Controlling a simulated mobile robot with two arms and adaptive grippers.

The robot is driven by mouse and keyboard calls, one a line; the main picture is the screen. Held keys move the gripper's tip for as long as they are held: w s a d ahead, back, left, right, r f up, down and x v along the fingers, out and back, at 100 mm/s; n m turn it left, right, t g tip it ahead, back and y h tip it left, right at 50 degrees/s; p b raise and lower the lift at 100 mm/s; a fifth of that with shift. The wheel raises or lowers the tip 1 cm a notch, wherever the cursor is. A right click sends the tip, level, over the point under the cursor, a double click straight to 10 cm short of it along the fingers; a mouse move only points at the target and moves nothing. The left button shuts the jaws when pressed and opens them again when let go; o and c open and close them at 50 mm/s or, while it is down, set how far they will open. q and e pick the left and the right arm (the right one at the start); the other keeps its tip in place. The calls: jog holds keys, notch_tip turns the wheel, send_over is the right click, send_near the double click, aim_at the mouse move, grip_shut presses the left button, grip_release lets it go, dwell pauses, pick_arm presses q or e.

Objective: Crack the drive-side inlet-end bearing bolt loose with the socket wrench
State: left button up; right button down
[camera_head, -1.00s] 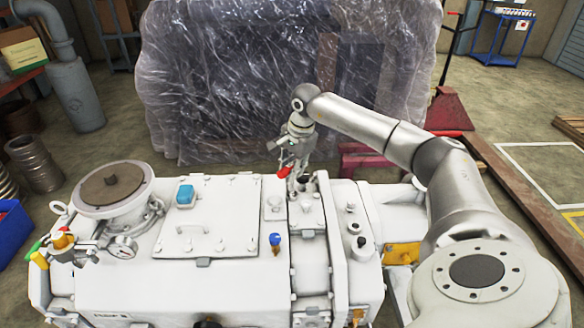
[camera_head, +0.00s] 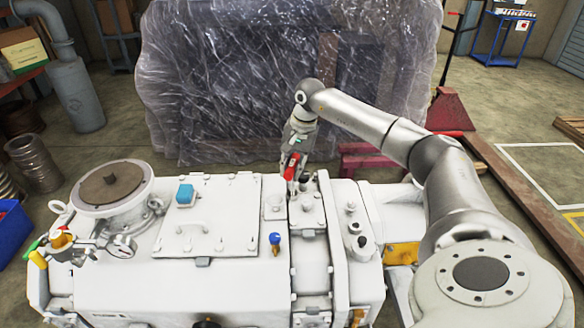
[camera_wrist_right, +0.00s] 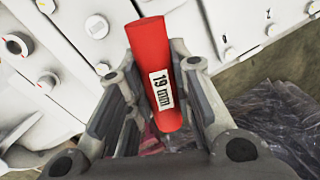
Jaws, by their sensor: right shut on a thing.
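The socket wrench shows as a red handle (camera_head: 291,169) with a white "19 mm" label; the handle also shows large in the right wrist view (camera_wrist_right: 163,75). My right gripper (camera_head: 296,158) is shut on this handle, above the white pump (camera_head: 225,285) near its raised flange section. In the right wrist view the gripper's fingers (camera_wrist_right: 155,72) stand on either side of the handle. The wrench's socket end is hidden, so I cannot tell whether it sits on a bolt. Several bolt heads show on the white housing; I cannot tell which is the inlet-end bearing bolt. My left gripper is not in view.
A plastic-wrapped crate (camera_head: 220,80) stands close behind the pump. A red stand (camera_head: 447,108) stands at the back right.

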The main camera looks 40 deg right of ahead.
jog(key=shift+n, duration=1.2)
jog(key=shift+r+p, duration=1.65)
jog(key=shift+r, duration=0.95)
